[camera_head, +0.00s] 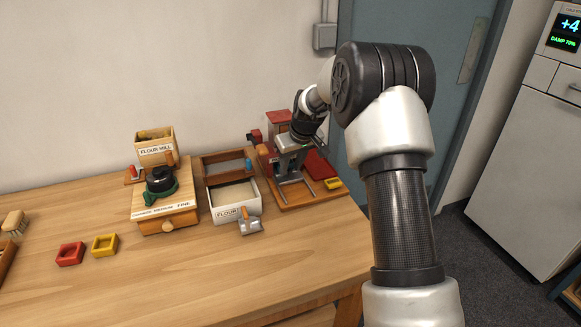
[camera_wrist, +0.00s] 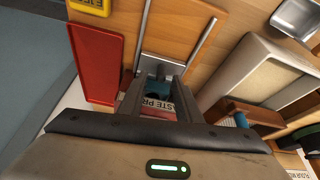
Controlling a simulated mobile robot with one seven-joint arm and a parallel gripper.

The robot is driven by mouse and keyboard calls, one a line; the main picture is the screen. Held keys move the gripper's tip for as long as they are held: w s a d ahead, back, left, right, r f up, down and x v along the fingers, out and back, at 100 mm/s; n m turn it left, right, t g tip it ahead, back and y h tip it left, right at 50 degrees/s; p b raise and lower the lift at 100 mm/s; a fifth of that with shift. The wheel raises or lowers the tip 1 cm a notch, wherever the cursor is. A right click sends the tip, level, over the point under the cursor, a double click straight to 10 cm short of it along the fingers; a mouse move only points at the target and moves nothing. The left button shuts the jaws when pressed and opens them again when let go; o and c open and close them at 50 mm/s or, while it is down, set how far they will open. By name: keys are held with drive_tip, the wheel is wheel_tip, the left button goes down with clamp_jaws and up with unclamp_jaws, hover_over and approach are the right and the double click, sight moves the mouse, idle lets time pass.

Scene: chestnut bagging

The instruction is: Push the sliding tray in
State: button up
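The wooden press stand (camera_head: 312,196) stands at the right end of the table, with a label partly reading "ASTE PR" in the wrist view (camera_wrist: 160,108). Two metal rails (camera_wrist: 204,42) run out from it over its wooden base. A small metal plate (camera_wrist: 163,64), seemingly the sliding tray, lies between the rails at their inner end; its full extent is hidden by my gripper. My gripper (camera_wrist: 157,92) points down over the press. Its two fingers are apart, with a blue part and the label showing between them. I cannot tell whether they touch the tray.
A red tray (camera_wrist: 97,62) and a yellow block (camera_wrist: 90,5) lie beside the rails. The white flour box (camera_head: 234,201), a wooden box (camera_head: 226,161) and the flour mill (camera_head: 165,205) stand left of the press. The table front is mostly clear.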

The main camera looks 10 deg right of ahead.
drive_tip(key=p+v, duration=0.1)
drive_tip(key=v, duration=1.5)
drive_tip(key=shift+r, duration=0.35)
